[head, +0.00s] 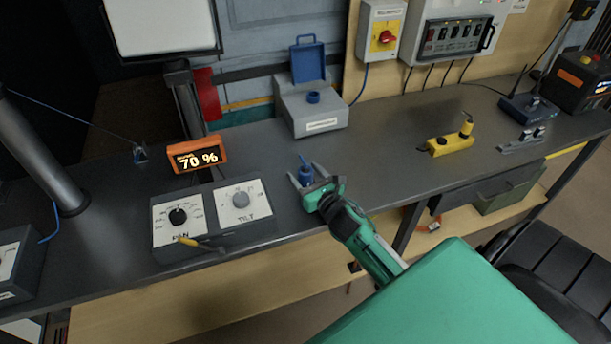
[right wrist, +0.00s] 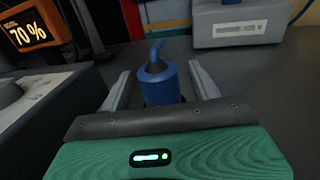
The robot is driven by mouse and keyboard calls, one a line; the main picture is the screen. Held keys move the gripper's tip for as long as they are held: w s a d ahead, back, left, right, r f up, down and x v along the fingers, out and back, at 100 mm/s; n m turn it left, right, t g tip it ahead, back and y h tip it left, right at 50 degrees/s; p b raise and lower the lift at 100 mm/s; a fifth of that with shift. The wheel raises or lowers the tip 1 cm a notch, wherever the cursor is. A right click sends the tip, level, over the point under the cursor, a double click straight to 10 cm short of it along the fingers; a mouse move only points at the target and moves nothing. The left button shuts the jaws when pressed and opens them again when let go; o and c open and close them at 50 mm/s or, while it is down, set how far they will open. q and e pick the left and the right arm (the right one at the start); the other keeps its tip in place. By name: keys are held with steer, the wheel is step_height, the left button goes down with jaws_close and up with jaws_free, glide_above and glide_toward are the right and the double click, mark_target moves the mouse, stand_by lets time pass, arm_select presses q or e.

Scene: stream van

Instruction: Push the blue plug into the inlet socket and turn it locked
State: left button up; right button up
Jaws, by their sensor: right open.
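The blue plug (head: 305,174) stands upright on the dark bench, its cable end at the top. My right gripper (head: 303,177) is open, with one finger on each side of the plug. In the right wrist view the plug (right wrist: 158,82) shows between the two fingers, with a gap visible at each side; its lower part is hidden behind the gripper body. The inlet socket (head: 313,97) is a blue ring on the sloped face of a grey box (head: 318,115), with its blue lid (head: 307,62) raised. My left gripper is not in view.
An orange display reading 70 % (head: 197,156) and the pan and tilt dial panel (head: 212,218) are left of the plug. A yellow device (head: 450,145) stands to the right. The bench between plug and grey box is clear.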

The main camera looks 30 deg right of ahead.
steer(key=shift+c, duration=0.3)
steer(key=c, duration=1)
steer(key=shift+c, duration=0.2)
steer(key=shift+r, duration=0.2)
